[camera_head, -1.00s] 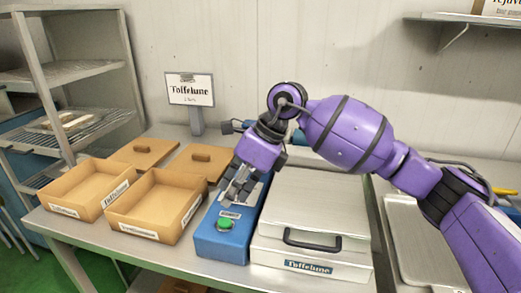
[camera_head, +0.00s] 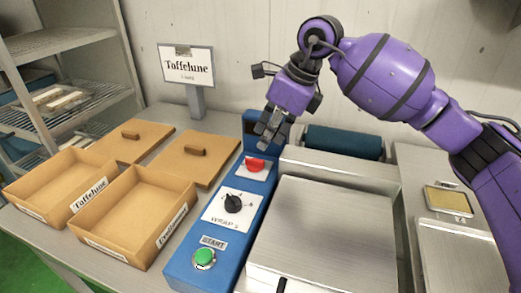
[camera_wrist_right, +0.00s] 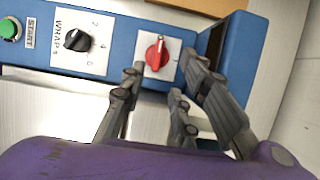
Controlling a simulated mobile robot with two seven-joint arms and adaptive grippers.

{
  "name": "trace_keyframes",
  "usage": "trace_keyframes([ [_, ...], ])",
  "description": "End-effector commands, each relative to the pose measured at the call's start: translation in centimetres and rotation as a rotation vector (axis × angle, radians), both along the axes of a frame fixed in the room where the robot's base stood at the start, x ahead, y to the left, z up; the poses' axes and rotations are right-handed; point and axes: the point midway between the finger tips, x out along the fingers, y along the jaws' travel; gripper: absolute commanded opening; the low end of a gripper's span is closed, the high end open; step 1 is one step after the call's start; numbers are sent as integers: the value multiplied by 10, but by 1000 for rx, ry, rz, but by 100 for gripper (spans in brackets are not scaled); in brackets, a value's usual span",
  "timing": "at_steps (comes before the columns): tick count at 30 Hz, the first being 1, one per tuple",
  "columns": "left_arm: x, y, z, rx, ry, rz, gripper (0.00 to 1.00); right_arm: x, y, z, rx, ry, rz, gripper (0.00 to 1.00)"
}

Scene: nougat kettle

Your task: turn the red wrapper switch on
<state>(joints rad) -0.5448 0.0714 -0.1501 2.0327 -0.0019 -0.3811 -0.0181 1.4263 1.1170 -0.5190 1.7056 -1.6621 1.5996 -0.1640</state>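The red wrapper switch (camera_head: 255,164) is a red rotary knob on a white plate near the back end of the blue control box (camera_head: 180,268). It also shows in the right wrist view (camera_wrist_right: 157,53), its pointer along the plate's short middle line. My right gripper (camera_head: 267,135) hangs just behind and above the knob in the head view. In the right wrist view its fingers (camera_wrist_right: 162,75) are spread open, with the knob framed between the tips. No finger visibly touches the knob. My left gripper is not in view.
The black wrap dial (camera_head: 233,203) and green start button (camera_head: 204,257) sit nearer on the same box. A metal machine (camera_head: 320,235) stands right of it. Two open cardboard boxes (camera_head: 133,213) and their lids (camera_head: 190,158) lie left. A sign (camera_head: 187,66) stands behind.

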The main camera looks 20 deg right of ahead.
Motion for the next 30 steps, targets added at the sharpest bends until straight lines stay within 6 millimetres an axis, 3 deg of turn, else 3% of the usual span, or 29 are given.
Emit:
trace_keyframes([
  [12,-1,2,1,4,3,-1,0,12,20,-57,1,3,0,29],
  [25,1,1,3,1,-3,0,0,15,24,-68,1,1,0,29],
  [30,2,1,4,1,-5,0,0,15,24,-68,1,1,0,7],
])
